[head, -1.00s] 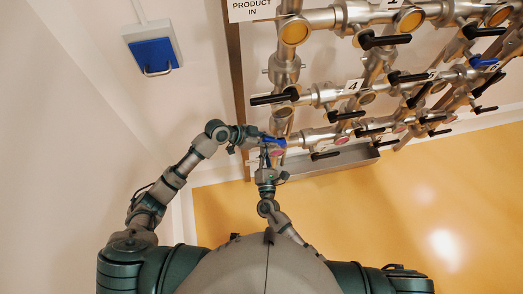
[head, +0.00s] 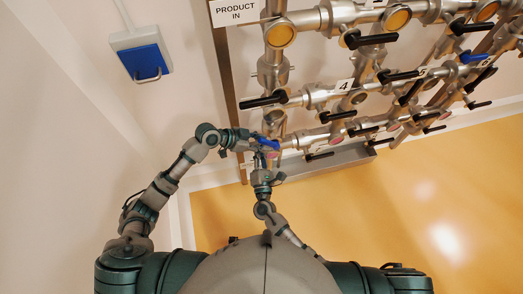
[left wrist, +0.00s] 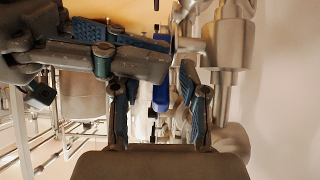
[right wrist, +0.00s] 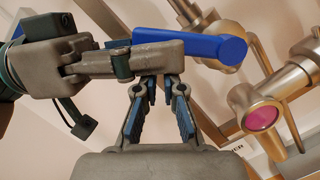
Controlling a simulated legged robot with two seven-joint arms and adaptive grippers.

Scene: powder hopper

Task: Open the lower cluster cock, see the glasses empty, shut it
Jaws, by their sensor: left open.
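The blue cock handle (head: 269,144) is at the lower left of the pipework. It is large in the right wrist view (right wrist: 217,47), running left behind a finger of my left gripper. My left gripper (head: 258,143) is at the handle with its fingers apart; part of the blue handle shows between them in the left wrist view (left wrist: 162,85). I cannot tell if they touch it. My right gripper (right wrist: 160,88) is just below, its fingers apart with nothing visibly held. A pink sight glass (right wrist: 262,117) is right of the handle.
Steel pipework with several black handles (head: 370,40) and amber sight glasses (head: 280,34) fills the upper right. A grey tray-like ledge (head: 345,157) runs beneath it. A blue-fronted wall box (head: 142,60) is at upper left. The orange floor at right is clear.

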